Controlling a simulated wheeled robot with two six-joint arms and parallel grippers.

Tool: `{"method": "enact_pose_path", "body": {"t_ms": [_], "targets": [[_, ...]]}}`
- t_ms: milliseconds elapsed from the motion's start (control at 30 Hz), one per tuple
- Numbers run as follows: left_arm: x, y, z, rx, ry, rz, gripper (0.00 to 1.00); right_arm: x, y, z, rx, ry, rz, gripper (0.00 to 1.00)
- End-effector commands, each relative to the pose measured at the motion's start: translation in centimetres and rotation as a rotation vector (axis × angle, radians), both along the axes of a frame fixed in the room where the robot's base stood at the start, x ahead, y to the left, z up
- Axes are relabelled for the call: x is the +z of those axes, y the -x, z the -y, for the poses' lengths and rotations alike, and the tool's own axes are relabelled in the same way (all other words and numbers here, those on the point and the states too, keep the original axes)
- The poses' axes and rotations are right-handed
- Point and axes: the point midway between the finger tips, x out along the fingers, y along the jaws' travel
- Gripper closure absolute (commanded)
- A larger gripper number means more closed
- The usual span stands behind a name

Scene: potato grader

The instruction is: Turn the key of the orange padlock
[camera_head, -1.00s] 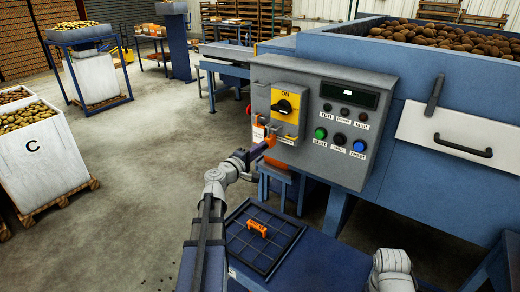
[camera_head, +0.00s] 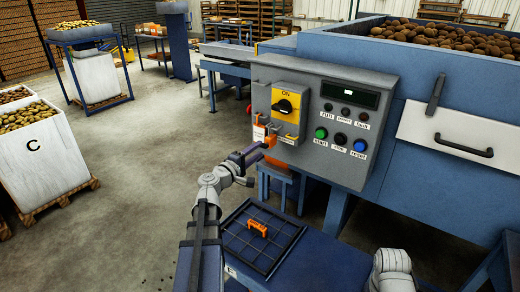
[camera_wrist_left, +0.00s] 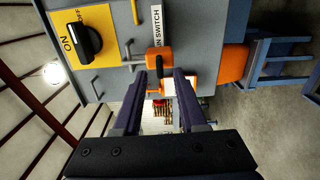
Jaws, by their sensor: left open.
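The orange padlock (camera_wrist_left: 160,61) hangs at the grey control panel (camera_wrist_left: 195,50), below the yellow switch plate (camera_head: 289,101) with its black knob. It also shows small in the head view (camera_head: 270,140). My left gripper (camera_head: 262,149) is just in front of it. In the left wrist view my left gripper (camera_wrist_left: 162,75) is open, its two dark fingers pointing at the padlock, which appears between and beyond the tips. I cannot tell if they touch it. No key can be made out. A white and orange tag (camera_wrist_left: 182,85) shows by one finger. My right gripper is out of view.
A dark gridded tray (camera_head: 240,243) with an orange handle-shaped piece (camera_head: 257,229) lies on the blue surface below. The panel carries start and reset buttons (camera_head: 340,138). An orange item (camera_wrist_left: 235,62) on a blue stand is under the panel.

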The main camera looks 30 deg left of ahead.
Motion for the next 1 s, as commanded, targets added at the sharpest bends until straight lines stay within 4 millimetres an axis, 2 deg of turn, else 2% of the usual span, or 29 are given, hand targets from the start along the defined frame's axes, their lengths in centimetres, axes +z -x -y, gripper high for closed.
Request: {"method": "enact_pose_path", "body": {"t_ms": [33, 100, 333, 1000], "targets": [[0.0, 1.2, 0.1, 0.002, 0.0, 0.0, 0.59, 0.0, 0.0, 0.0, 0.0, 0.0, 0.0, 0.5], [0.0, 2.4, -0.1, 0.003, 0.0, 0.0, 0.59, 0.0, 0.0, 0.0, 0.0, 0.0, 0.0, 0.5], [0.0, 4.8, -0.3, 0.001, 0.0, 0.0, 0.59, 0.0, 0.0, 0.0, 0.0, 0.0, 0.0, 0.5], [-0.1, 5.0, -0.1, -0.007, -0.003, -0.004, 0.59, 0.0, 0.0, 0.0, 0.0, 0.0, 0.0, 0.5]]}}
